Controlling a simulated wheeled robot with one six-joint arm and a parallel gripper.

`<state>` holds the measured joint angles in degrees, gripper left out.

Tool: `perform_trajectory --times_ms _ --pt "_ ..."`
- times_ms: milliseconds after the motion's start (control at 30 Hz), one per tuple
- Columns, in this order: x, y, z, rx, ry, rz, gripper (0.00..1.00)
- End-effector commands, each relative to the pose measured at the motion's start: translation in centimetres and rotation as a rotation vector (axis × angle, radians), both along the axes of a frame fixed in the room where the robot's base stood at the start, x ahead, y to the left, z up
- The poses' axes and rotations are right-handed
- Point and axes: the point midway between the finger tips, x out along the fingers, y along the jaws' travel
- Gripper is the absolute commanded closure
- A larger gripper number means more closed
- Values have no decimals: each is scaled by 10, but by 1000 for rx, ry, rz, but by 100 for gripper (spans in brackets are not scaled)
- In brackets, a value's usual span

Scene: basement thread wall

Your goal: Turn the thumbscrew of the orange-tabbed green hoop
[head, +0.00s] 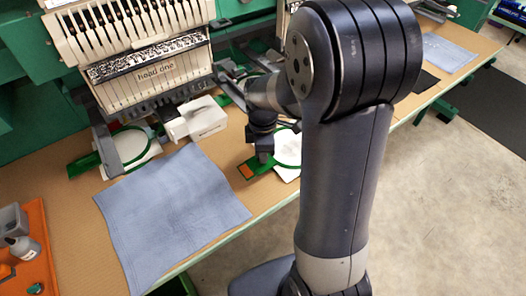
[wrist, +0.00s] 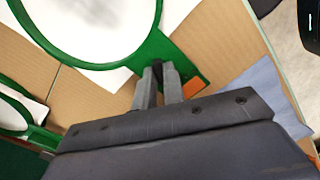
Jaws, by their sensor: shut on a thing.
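The green hoop (head: 268,164) with the orange tab (head: 246,171) lies on the brown table, with white cloth inside its ring. In the wrist view the hoop's ring (wrist: 92,65) fills the top left, and the orange tab (wrist: 193,87) shows just right of the fingers. My gripper (wrist: 158,75) is over the green bracket between ring and tab, its two fingers close together on the thumbscrew. In the head view my gripper (head: 264,156) points down at the hoop beside the tab.
A second green hoop (head: 84,164) lies at the left, under the embroidery machine head (head: 150,70). A white box (head: 203,122) stands between the hoops. A blue cloth (head: 170,215) covers the table in front. An orange tray (head: 38,245) with a bottle is at far left.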

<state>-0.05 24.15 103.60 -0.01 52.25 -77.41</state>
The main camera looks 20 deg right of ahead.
Motion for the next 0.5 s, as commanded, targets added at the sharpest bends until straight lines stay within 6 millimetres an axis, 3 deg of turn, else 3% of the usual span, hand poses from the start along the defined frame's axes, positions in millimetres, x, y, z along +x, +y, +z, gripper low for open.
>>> perform_trajectory --times_ms 267,300,500 --pt "0 0 0 0 0 0 100" --pt "0 0 0 0 0 0 89" --pt "0 0 0 0 0 0 73"
